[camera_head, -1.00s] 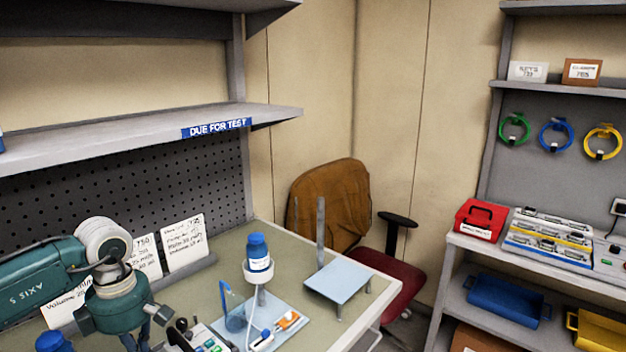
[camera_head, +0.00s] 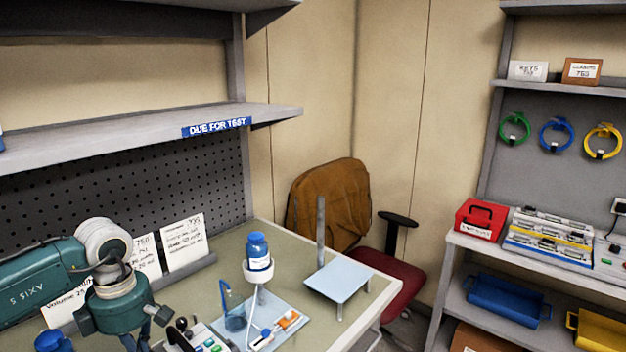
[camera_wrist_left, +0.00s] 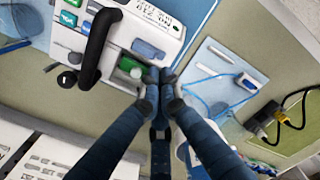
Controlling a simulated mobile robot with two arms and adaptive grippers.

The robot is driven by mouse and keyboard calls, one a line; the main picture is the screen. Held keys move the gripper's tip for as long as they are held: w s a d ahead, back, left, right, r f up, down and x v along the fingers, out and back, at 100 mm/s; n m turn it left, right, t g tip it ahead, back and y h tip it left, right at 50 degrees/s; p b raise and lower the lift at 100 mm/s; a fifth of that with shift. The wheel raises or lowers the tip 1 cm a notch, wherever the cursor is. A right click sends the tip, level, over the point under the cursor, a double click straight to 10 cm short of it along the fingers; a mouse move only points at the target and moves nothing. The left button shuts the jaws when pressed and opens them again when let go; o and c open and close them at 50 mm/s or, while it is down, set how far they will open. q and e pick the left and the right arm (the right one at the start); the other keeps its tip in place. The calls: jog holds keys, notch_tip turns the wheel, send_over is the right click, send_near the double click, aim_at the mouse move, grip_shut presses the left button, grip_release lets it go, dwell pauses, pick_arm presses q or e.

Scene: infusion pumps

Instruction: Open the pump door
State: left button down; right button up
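The pump (camera_head: 208,338) is cut off by the bottom edge of the head view, just right of my left gripper. In the left wrist view the pump (camera_wrist_left: 135,38) is a white unit with a black curved handle (camera_wrist_left: 97,45), a blue-grey part and a green part (camera_wrist_left: 130,66). My left gripper (camera_wrist_left: 159,76) has its fingertips together over the pump's edge, close beside the green part. I see nothing clearly held between them, and contact with the pump cannot be told. The door's edge is not clear. My right gripper is out of view.
A blue-capped bottle (camera_head: 258,254) stands in a white holder behind the pump. A pale blue tray (camera_head: 290,318) with small items and tubing lies beside it. A small raised platform (camera_head: 338,280) stands right of it. Handwritten cards (camera_head: 184,242) lean at the back.

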pick_arm(q)
jog(key=shift+f+b, duration=0.6)
jog(key=shift+f, duration=0.3)
jog(key=shift+w+a, duration=2)
jog(key=shift+a, duration=0.3)
jog(key=shift+s+d, duration=0.1)
jog(key=shift+s+d+r, duration=0.1)
jog(key=shift+s+d, duration=0.5)
jog(key=shift+d, duration=0.05)
jog(key=shift+r+p, duration=2.85)
jog(key=shift+r, duration=1.15)
jog(key=shift+f, duration=0.1)
